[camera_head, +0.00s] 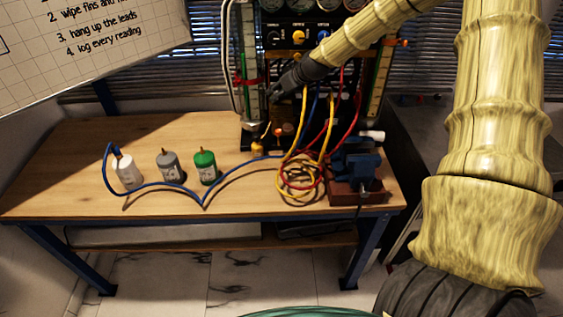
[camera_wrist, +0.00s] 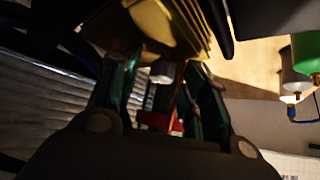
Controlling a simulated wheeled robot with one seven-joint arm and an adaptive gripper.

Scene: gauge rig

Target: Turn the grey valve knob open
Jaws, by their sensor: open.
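In the head view no grey knob is clearly seen; my gripper and forearm cover part of the rig.
On the wooden bench (camera_head: 70,170) stand a white bottle (camera_head: 127,172), a grey bottle (camera_head: 169,165) and a green bottle (camera_head: 205,167) with a blue hose. Coiled yellow and red leads (camera_head: 300,180) lie beside a blue vise (camera_head: 355,170). A whiteboard (camera_head: 90,50) hangs upper left.

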